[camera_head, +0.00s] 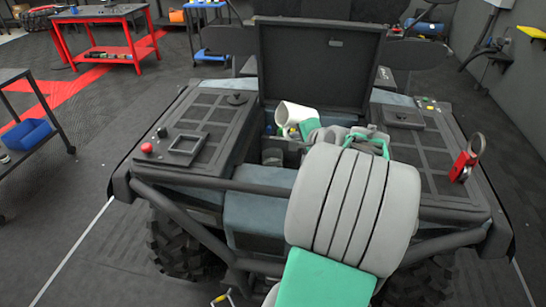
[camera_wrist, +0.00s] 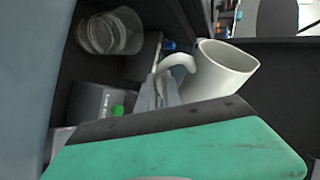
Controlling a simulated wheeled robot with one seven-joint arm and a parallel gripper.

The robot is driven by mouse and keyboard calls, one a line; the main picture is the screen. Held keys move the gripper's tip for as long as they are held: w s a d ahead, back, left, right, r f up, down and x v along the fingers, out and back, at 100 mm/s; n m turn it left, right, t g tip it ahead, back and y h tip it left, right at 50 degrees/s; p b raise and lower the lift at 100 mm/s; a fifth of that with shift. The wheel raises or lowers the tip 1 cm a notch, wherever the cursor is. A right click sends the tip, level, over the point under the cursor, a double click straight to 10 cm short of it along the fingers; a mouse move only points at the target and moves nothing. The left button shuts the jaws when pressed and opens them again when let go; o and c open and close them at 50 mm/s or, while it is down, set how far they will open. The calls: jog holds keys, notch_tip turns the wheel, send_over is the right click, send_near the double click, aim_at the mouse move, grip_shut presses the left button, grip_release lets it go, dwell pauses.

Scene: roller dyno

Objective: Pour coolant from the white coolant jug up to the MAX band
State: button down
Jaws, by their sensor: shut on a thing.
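The white coolant jug (camera_head: 298,114) is in my gripper (camera_head: 297,131), over the open bay of the vehicle. It looks tilted in the head view, its mouth toward the left. In the wrist view the white jug (camera_wrist: 225,72) shows its open mouth and curved handle, and my gripper (camera_wrist: 167,88) is shut on the handle. No liquid stream shows. A clear round vessel (camera_wrist: 110,33) stands in the bay at upper left of the wrist view, apart from the jug; I cannot tell if it is the coolant reservoir. No MAX band can be made out.
The raised black lid (camera_head: 318,62) stands behind the bay. Dark side panels flank it, with a red button (camera_head: 147,148) on the left and a red clamp-like tool (camera_head: 464,164) on the right.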

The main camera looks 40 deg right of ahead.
jog(key=shift+d+f+n+h+b, duration=0.15)
jog(key=shift+f+n+h+b, duration=0.15)
jog(key=shift+b, duration=0.75)
jog(key=shift+r+n+h+b, duration=0.3)
jog(key=shift+r+h+b, duration=0.1)
jog(key=shift+b, duration=0.25)
jog(key=shift+d, duration=0.1)
jog(key=shift+d+b, duration=0.35)
jog(key=shift+d, duration=0.2)
jog(key=shift+s+d, duration=0.1)
jog(key=shift+d+r+n+h+b, duration=0.25)
jog(key=shift+r+n+h+b, duration=0.2)
jog(key=shift+b, duration=0.45)
dwell(0.3)
